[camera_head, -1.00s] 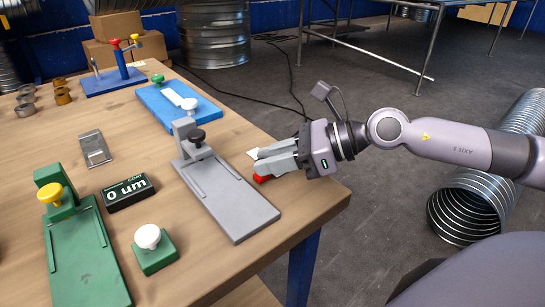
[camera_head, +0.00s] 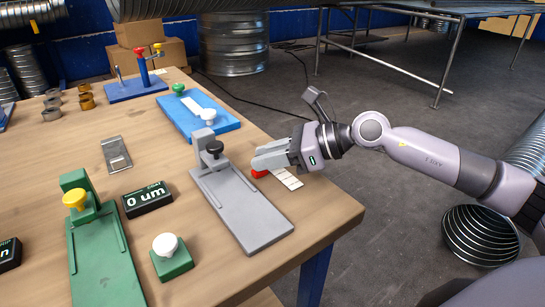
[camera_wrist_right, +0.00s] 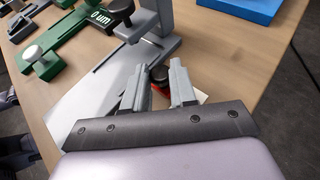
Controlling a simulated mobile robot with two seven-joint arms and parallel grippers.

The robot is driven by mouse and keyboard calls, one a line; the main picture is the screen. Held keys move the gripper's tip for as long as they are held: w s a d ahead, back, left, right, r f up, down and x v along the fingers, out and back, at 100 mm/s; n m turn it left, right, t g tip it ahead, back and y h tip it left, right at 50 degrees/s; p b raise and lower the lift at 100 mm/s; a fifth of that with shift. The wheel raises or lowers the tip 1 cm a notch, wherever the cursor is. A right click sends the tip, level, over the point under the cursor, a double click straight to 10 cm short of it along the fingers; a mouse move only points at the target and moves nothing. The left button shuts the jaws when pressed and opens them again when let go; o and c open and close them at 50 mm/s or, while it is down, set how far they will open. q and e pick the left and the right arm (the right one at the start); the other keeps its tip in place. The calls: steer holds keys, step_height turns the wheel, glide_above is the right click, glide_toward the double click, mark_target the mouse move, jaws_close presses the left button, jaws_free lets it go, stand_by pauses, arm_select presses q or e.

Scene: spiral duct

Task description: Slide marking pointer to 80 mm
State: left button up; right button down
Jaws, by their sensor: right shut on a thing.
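The red marking pointer (camera_head: 259,173) sits at the far left end of the visible part of a white scale strip (camera_head: 289,179), near the table's right edge. My right gripper (camera_head: 262,162) reaches in from the right, low over the strip, with its fingers at the pointer. In the right wrist view, a dark knob on the red pointer (camera_wrist_right: 161,88) stands between the two fingertips of the right gripper (camera_wrist_right: 160,72). The gripper is shut on the pointer. The fingers hide part of the strip, and its marks are too small to read. My left gripper is not in view.
A grey fixture (camera_head: 248,212) with a black knob stands close left of the pointer. A green fixture (camera_head: 98,260), a black "0 um" block (camera_head: 147,199), a green block with white knob (camera_head: 171,257) and a blue fixture (camera_head: 198,116) are on the wooden table.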

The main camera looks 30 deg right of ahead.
steer(key=shift+w+d+r, duration=0.1)
steer(key=shift+w+r, duration=0.05)
steer(key=c, duration=1.3)
jaws_free()
steer(key=o, duration=0.3)
steer(key=shift+w, duration=0.1)
steer(key=shift+s+d, duration=0.3)
steer(key=shift+s, duration=0.05)
steer(key=b+v, duration=0.1)
steer(key=v, duration=0.3)
steer(key=shift+s+d+r, duration=0.1)
steer(key=shift+s+d, duration=0.05)
steer(key=shift+d, duration=0.05)
steer(key=shift+v, duration=0.8)
steer(key=shift+r, duration=0.1)
